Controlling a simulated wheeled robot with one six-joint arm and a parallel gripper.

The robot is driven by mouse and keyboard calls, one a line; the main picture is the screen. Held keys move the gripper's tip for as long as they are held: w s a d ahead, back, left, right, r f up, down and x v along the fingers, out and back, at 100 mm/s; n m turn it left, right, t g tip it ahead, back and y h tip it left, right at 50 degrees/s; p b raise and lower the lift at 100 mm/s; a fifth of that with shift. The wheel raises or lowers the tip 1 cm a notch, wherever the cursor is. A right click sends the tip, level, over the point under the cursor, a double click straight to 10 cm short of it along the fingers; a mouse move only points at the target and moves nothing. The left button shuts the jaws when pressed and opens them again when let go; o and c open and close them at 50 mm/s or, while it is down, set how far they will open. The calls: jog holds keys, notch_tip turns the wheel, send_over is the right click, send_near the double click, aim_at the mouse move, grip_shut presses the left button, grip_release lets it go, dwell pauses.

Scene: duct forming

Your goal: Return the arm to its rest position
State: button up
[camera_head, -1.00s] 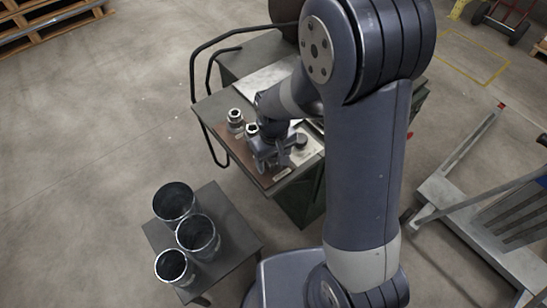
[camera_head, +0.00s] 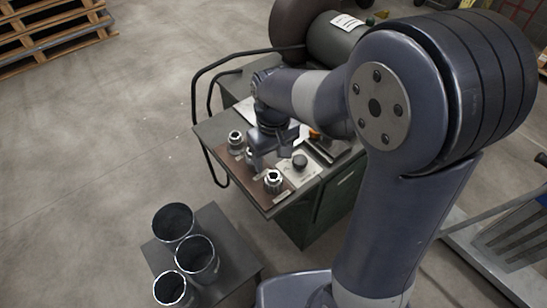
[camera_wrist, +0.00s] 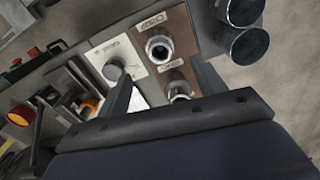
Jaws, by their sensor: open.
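My gripper (camera_head: 262,160) hangs over the machine's bench top in the head view, and its jaws are apart. In the wrist view the two fingers (camera_wrist: 163,88) stand apart with nothing held between them.
Several dark open cylinders, including one at the back (camera_head: 173,222), stand on a low table (camera_head: 235,262). A white panel with a black knob (camera_head: 300,162) lies beside the brown plate. Black hoop rails (camera_head: 197,100) edge the bench (camera_head: 212,128). A pallet (camera_head: 50,28) lies far left.

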aim_at(274, 180)
jog(key=shift+f, duration=0.1)
notch_tip(274, 180, down, 11)
jog(key=shift+r+b, duration=0.15)
jog(key=shift+b, duration=0.15)
jog(key=shift+r, duration=0.35)
jog(key=shift+f, duration=0.15)
